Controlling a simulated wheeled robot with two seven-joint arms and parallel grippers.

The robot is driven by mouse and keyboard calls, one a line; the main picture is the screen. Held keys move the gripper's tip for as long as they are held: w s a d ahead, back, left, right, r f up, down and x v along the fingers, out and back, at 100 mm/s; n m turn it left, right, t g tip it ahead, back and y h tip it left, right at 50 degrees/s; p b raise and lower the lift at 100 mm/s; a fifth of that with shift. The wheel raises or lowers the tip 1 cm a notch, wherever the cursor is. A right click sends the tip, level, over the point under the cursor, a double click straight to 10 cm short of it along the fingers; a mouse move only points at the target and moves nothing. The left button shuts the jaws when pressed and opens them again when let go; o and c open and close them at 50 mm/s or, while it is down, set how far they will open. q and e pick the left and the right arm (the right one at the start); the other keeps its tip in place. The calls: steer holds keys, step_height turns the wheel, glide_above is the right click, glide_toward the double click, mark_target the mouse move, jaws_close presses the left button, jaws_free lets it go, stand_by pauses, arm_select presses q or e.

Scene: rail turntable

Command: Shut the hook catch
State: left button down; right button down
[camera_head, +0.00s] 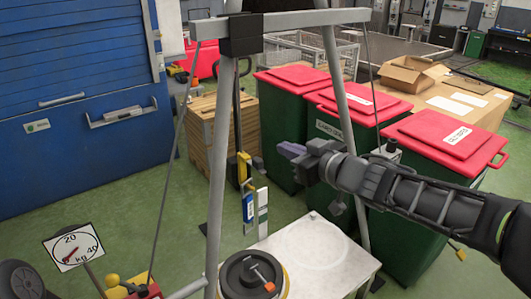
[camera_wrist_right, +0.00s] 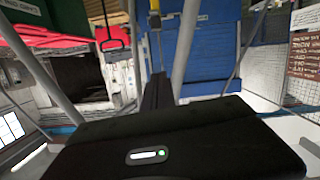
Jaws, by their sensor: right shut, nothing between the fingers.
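I cannot make out the hook catch for sure. A dark hanging assembly with a yellow part (camera_head: 244,168) hangs under the frame's crossbeam; any catch on it is too small to tell. A round black disc (camera_head: 238,279) with a small grey lever and orange tip (camera_head: 268,287) is on the white table (camera_head: 325,262). My right gripper (camera_head: 288,150) is shut and empty, to the right of the hanging assembly and apparently apart from it. In the wrist view its dark fingers (camera_wrist_right: 157,88) point ahead, together. My left gripper is not in view.
A grey A-frame (camera_head: 216,160) stands around the hanging assembly, its right leg close to my right gripper. Red-lidded green bins (camera_head: 287,130) stand behind. A dial marked in kg (camera_head: 73,248) is at lower left. A blue shutter (camera_head: 75,120) is at left. Green floor (camera_head: 130,210) is open between.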

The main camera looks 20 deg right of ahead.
steer(key=shift+f+m, duration=0.25)
steer(key=shift+m, duration=0.25)
steer(key=shift+f, duration=0.1)
steer(key=b, duration=0.3)
glide_above(263, 172)
step_height(263, 172, down, 3)
steer(key=shift+a+r+g, duration=0.1)
steer(key=shift+r+g, duration=0.05)
steer(key=shift+g, duration=0.15)
step_height(263, 172, down, 3)
steer(key=shift+w+r+b, duration=0.1)
steer(key=shift+b, duration=1.05)
steer(key=shift+f+b, duration=0.3)
steer(key=shift+f, duration=0.15)
